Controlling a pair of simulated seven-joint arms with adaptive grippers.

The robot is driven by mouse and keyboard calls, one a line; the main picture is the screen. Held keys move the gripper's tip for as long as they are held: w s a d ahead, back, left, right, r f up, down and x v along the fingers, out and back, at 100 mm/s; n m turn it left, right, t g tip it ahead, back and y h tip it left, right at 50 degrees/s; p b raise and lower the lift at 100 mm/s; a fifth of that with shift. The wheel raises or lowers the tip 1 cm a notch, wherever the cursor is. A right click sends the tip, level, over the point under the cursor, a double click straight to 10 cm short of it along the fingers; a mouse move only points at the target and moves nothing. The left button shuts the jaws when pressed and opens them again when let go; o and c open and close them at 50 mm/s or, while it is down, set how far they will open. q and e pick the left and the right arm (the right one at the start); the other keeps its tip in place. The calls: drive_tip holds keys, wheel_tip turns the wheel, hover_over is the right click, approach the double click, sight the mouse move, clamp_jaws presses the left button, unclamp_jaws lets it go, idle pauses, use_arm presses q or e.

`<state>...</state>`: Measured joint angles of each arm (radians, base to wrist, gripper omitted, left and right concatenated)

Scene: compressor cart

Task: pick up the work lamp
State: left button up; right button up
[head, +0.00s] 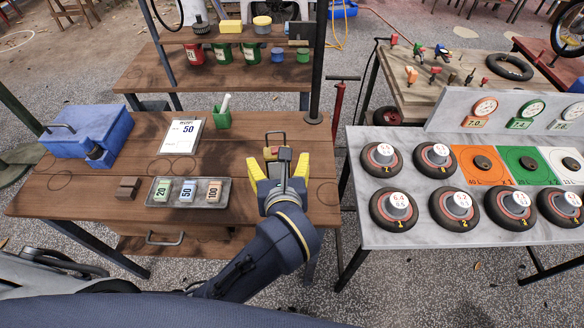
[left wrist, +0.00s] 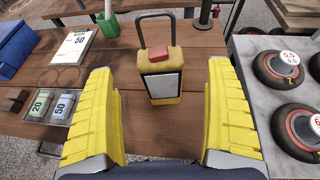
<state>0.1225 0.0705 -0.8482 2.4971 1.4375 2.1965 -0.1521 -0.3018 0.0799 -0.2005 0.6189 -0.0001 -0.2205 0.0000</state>
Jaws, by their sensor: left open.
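The work lamp (left wrist: 161,86) is a small yellow block with a dark-framed pale front panel, a red button on top and a dark loop handle. It stands upright on the wooden table. In the head view the lamp (head: 275,152) is partly hidden behind my gripper. My left gripper (head: 279,168) has thick yellow fingers, spread wide and empty. In the left wrist view the lamp stands beyond the palm, in line with the gap between the fingers, with space on both sides. I cannot tell whether the fingertips reach past it. My right gripper is not in view.
A tray (head: 151,204) with banknote bundles, a clipboard (head: 193,123), a green cup (head: 222,120) and a blue case (head: 85,132) share the wooden table (head: 110,190). A dark post (head: 317,70) rises behind the lamp. A marble table (head: 400,236) with several wheels stands to the right.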

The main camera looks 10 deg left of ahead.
sight(276, 151)
use_arm(q)
drive_tip(key=shift+x, duration=3.7)
drive_tip(key=shift+f, duration=0.1)
drive_tip(key=c, duration=1.7)
